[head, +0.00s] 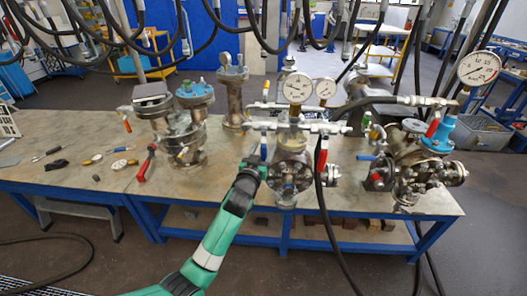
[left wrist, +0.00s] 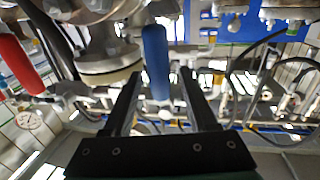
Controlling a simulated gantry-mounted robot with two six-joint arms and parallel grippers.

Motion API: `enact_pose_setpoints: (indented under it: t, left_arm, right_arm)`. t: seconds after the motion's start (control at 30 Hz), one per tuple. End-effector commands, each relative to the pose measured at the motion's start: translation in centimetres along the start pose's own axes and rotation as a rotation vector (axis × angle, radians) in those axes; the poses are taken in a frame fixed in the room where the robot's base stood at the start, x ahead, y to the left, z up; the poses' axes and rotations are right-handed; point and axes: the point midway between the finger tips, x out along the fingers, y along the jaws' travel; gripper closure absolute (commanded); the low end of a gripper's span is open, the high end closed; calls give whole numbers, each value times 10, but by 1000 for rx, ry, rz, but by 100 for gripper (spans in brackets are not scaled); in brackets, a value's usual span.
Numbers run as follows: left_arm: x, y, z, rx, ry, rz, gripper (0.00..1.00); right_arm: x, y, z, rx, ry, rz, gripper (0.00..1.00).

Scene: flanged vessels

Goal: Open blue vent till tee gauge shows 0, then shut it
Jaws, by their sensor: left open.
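My left gripper (head: 256,160) is open at the left side of the middle flanged vessel (head: 290,172). In the left wrist view its two fingers (left wrist: 161,78) stand either side of a blue lever handle (left wrist: 156,62), apart from it as far as I can tell. That handle shows small in the head view (head: 263,148), partly behind the gripper. Two dial gauges, a larger one (head: 297,88) and a smaller one (head: 325,88), stand above this vessel. Their readings are too small to tell. My right gripper is not in view.
A red lever (head: 322,155) hangs on the middle vessel's right. The right-hand vessel (head: 425,165) carries a large gauge (head: 478,69). Another vessel with a red lever (head: 146,163) stands left. Loose tools and small parts lie on the left of the bench (head: 85,150). Black hoses hang overhead.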

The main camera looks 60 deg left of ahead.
Motion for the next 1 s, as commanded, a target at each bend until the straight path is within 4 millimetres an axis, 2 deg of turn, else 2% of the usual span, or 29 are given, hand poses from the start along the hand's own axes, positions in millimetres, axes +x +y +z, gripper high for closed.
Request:
enact_pose_setpoints:
  t: [0.2, 0.5, 0.53, 1.0]
  left_arm:
    - [0, 0, 0, 0, 0, 0, 43]
    - [0, 0, 0, 0, 0, 0, 97]
    - [0, 0, 0, 0, 0, 0, 100]
    - [0, 0, 0, 0, 0, 0, 100]
  right_arm:
    - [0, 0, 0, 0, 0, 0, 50]
    - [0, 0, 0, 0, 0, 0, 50]
    - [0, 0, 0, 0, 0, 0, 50]
    - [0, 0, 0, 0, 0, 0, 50]
